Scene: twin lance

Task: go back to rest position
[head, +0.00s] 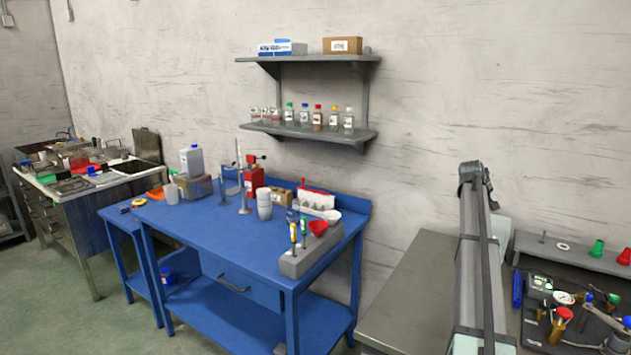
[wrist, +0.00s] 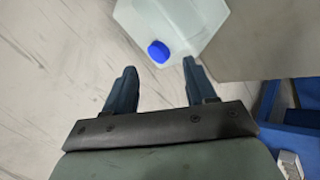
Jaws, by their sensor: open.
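My gripper (wrist: 159,66) shows in the wrist view with its two dark blue fingers spread apart and nothing held between them. Past the fingertips is a pale translucent container (wrist: 190,18) with a blue cap (wrist: 158,51). The cap appears in the gap between the fingers, and the right fingertip overlaps the container's edge in the picture. I cannot tell how far away the container is. I cannot make out my gripper in the head view.
A blue workbench (head: 205,225) holds bottles, cups and a grey rack (head: 312,250). A wall shelf (head: 310,130) carries small bottles and boxes. A grey bench (head: 405,285) is largely bare; tools crowd a dark surface at far right. A cluttered bench (head: 75,205) stands at left.

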